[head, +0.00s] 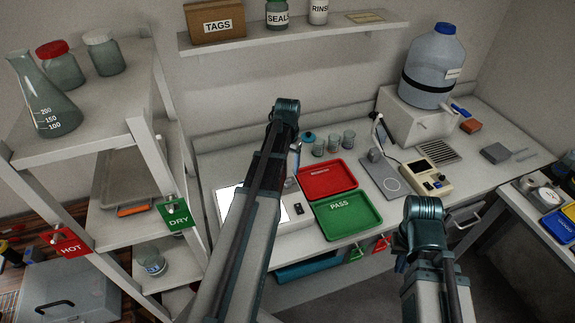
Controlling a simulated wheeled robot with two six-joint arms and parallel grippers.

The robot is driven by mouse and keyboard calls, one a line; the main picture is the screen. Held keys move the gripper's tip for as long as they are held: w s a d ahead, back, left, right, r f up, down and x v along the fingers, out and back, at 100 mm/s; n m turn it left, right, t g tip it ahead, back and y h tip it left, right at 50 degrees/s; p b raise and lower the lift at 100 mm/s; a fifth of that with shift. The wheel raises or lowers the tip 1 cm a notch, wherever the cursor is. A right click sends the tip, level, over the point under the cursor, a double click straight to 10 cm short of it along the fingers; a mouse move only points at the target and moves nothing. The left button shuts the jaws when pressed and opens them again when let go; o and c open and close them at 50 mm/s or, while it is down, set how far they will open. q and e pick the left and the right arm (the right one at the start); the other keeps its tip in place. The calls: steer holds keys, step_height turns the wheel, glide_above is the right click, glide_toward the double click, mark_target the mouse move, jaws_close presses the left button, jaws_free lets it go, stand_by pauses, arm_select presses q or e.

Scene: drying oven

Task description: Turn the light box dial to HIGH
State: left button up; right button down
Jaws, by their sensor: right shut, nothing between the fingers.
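The light box (295,220) lies on the bench at the left, a pale flat box with a bright lit panel (226,203). My left arm crosses in front of it and covers its middle. A small dark patch (271,208) shows on its top, right of the arm. I cannot make out the dial or its setting. My left gripper is hidden behind its own arm. My right gripper (401,263) is shut and empty, mostly covered by its arm, low in front of the bench and well to the right of the light box.
A red tray (327,179) and a green PASS tray (347,213) sit right of the light box. Several small glass jars (333,143) stand behind. A beige instrument (428,178) and a large bottle (433,65) are further right. A shelf rack (147,148) stands close on the left.

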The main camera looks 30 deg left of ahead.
mark_target(288, 180)
arm_select(q)
step_height(288, 180, up, 6)
steer(key=p, duration=0.5)
steer(key=shift+r, duration=0.25)
arm_select(e)
step_height(288, 180, up, 7)
steer(key=shift+f, duration=0.2)
arm_select(q)
steer(key=s+d+f+m+b, duration=0.1)
steer(key=s+d, duration=0.4)
steer(key=d, duration=0.5)
steer(key=s+d+f+m+b, duration=0.2)
steer(key=s+d+f+b, duration=0.2)
steer(key=d, duration=0.6)
steer(key=s+d+f+m+y+b, duration=0.1)
steer(key=s+d+f+b, duration=0.1)
steer(key=s+d, duration=0.5)
steer(key=d+f, duration=0.1)
steer(key=d, duration=0.2)
steer(key=shift+s+d+m+b, duration=0.3)
steer(key=shift+d+b, duration=0.1)
arm_select(e)
step_height(288, 180, down, 8)
